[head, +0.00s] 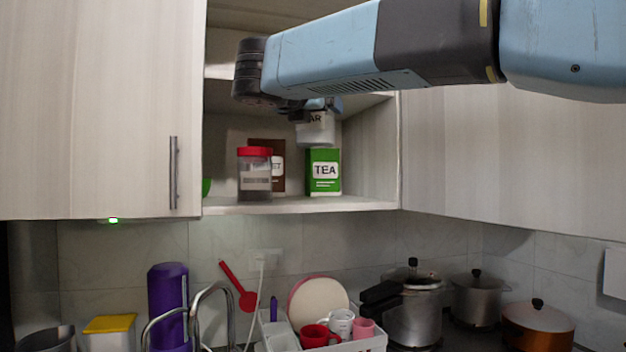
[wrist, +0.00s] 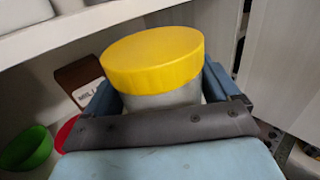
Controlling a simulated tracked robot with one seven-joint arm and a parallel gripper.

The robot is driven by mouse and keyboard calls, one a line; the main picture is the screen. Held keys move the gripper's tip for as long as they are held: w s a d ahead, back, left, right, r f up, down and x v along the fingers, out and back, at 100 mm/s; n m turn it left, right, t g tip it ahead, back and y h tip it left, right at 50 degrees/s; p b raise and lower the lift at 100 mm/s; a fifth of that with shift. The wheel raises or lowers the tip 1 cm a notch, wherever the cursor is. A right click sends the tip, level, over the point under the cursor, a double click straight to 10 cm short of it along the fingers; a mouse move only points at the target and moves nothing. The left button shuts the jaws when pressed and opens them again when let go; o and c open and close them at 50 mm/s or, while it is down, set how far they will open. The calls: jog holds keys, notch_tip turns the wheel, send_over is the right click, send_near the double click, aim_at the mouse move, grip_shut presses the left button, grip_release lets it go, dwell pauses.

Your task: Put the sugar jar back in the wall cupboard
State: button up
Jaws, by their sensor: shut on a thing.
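The sugar jar is a clear-grey jar with part of a label reading "AR" in the head view (head: 316,136). Its yellow lid fills the middle of the wrist view (wrist: 153,60). My gripper (head: 316,106) is shut on the jar, with one finger on each side below the lid in the wrist view (wrist: 163,95). The jar hangs upright at the opening of the wall cupboard (head: 300,205), above the lower shelf and just over the green tea box. The arm hides the lid in the head view.
On the lower shelf stand a red-lidded jar (head: 255,176), a brown box (head: 279,160), a green tea box (head: 323,183) and a green bowl (wrist: 27,148). Shelf space shows right of the tea box. A closed cupboard door (head: 100,110) is at left. A dish rack (head: 375,343) stands below.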

jog(key=w+f, duration=1)
jog(key=w, duration=0.1)
jog(key=shift+w+f, duration=0.2)
jog(key=shift+w, duration=0.05)
jog(key=shift+f, duration=0.65)
jog(key=o, duration=1.3)
jog(key=shift+f, duration=0.15)
